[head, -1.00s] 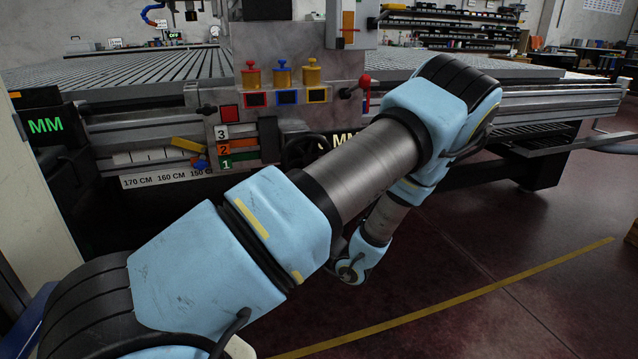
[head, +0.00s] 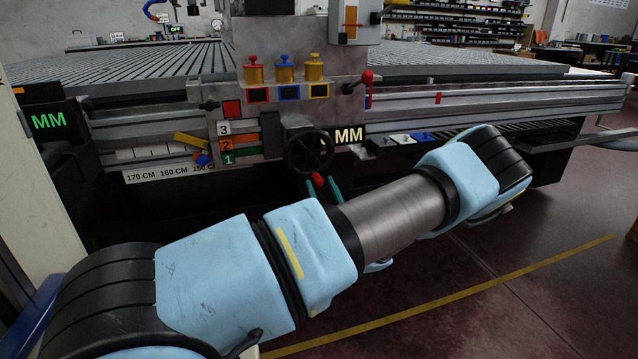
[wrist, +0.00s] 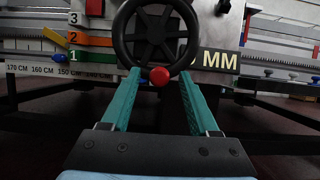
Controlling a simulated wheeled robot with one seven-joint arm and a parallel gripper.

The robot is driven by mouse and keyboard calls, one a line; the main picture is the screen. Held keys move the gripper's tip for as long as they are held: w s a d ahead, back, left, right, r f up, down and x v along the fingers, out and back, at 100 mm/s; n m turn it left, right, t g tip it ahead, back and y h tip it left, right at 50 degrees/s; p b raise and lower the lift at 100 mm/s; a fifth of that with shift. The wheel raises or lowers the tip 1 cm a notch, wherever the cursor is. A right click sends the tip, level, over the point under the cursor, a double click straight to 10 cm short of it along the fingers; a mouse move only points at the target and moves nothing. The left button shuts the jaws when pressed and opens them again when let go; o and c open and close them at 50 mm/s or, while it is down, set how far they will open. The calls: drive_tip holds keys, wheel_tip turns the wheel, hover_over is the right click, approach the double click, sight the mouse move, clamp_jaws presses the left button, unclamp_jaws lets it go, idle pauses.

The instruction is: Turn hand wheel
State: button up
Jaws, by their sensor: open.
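The black hand wheel (head: 308,151) is on the front of the machine, and it also shows at the top centre of the wrist view (wrist: 156,32). Its red knob (wrist: 160,76) sits at the bottom of the rim; it shows too in the head view (head: 318,180). My gripper (wrist: 160,80) is open, with teal fingers either side of the red knob, their tips close to the lower rim. In the head view my gripper (head: 323,186) is just below the wheel, partly hidden behind my arm. Whether a finger touches the knob or rim, I cannot tell.
Numbered coloured plates (head: 227,143) and a centimetre scale (head: 170,176) are left of the wheel. An MM sign (head: 349,135) is close on its right. A red-topped lever (head: 366,77) and yellow cylinders (head: 314,68) are above. The floor in front is open, marked by a yellow line (head: 440,301).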

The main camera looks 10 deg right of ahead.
drive_tip(key=shift+x, duration=1.1)
clamp_jaws()
idle(0.7)
